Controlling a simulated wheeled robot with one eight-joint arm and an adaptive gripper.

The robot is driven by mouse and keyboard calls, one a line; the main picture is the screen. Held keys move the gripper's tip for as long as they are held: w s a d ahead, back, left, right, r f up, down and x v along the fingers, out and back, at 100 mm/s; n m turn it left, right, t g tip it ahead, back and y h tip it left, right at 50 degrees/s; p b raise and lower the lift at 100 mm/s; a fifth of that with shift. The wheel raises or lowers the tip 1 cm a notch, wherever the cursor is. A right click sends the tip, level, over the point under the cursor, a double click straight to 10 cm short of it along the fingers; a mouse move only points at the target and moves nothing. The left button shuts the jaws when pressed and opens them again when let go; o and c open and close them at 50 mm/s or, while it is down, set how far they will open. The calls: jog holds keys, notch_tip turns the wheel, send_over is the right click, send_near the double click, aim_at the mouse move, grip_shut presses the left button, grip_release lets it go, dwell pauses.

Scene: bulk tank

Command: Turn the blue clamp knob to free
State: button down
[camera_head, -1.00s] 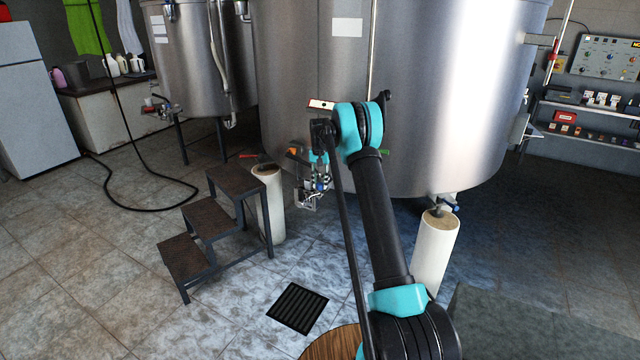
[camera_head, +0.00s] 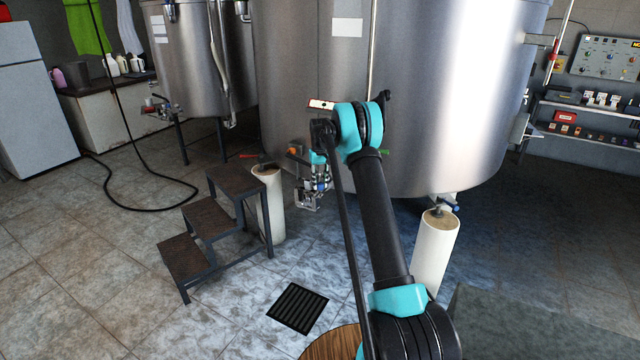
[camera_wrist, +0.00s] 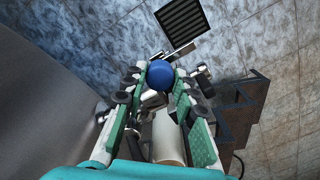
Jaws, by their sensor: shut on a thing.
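The blue clamp knob (camera_wrist: 160,75) is a round blue ball in the wrist view, between the fingertips of my gripper (camera_wrist: 161,78). The two green-padded fingers close on it from both sides. Metal valve fittings show around and beneath the knob. In the head view, my gripper (camera_head: 318,172) is at the valve fittings (camera_head: 310,197) low on the front of the large steel tank (camera_head: 300,90). The knob cannot be made out clearly there, being small and partly behind my gripper.
A dark step stool (camera_head: 192,218) and a pale cylindrical post (camera_head: 275,222) stand left of the valve. Another post (camera_head: 434,252) stands to the right. A black floor drain (camera_head: 297,307) lies in front, with open tiled floor around it.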

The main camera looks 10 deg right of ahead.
aim_at(320, 184)
dwell(0.3)
jog(key=c, duration=1.2)
grip_release()
jog(key=shift+r, duration=0.1)
notch_tip(320, 184, up, 12)
jog(key=shift+f, duration=0.1)
